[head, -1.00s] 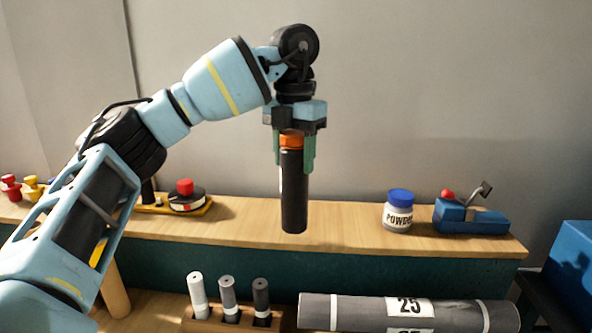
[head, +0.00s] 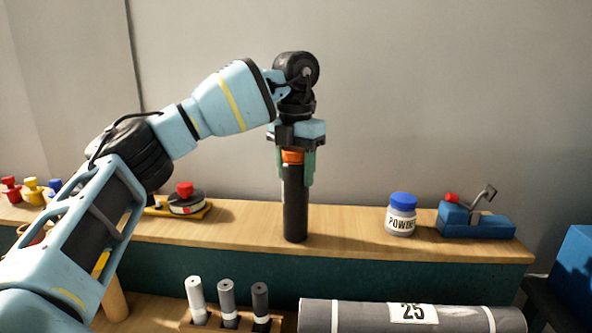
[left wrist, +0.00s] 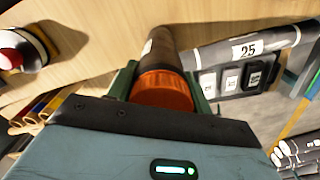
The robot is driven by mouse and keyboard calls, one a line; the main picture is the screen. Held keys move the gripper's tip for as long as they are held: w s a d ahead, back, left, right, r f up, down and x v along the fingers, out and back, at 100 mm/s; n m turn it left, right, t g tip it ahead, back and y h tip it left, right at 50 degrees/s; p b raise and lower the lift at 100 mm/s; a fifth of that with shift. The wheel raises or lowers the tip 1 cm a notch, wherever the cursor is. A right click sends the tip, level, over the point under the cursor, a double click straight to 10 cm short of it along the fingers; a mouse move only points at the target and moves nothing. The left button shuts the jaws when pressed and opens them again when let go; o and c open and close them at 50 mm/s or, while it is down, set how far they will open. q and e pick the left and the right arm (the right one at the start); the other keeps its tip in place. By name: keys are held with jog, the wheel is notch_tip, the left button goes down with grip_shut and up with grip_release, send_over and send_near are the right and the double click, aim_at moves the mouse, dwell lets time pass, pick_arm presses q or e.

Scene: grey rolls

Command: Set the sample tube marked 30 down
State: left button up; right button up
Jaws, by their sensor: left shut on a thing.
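The sample tube (head: 295,207) is dark, with an orange cap (head: 293,156), and hangs upright in my left gripper (head: 295,178). The gripper is shut on it just below the cap, one green finger on each side. The tube's lower end appears at the top of the wooden shelf (head: 345,238); I cannot tell whether it touches. In the left wrist view the orange cap (left wrist: 162,90) sits between the fingers and the dark body (left wrist: 158,50) points away. The mark 30 is not readable. My right gripper is not in view.
A powder jar (head: 401,218) and a blue device (head: 475,220) stand right of the tube. A red-knobbed item (head: 186,200) is to its left. Below are a rack with small rolls (head: 228,300) and a big grey roll marked 25 (head: 370,316). The shelf around the tube is clear.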

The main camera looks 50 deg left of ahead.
pick_arm(q)
jog(key=shift+d, duration=0.1)
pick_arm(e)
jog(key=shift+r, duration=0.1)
pick_arm(q)
jog(key=o, duration=1.3)
jog(key=shift+f, duration=0.1)
notch_tip(320, 180, up, 11)
jog(key=p, duration=0.3)
jog(key=shift+s+p, duration=0.1)
jog(key=shift+p, duration=0.25)
jog(key=shift+r, duration=0.45)
jog(key=shift+r+p, duration=0.25)
jog(key=shift+p, duration=0.05)
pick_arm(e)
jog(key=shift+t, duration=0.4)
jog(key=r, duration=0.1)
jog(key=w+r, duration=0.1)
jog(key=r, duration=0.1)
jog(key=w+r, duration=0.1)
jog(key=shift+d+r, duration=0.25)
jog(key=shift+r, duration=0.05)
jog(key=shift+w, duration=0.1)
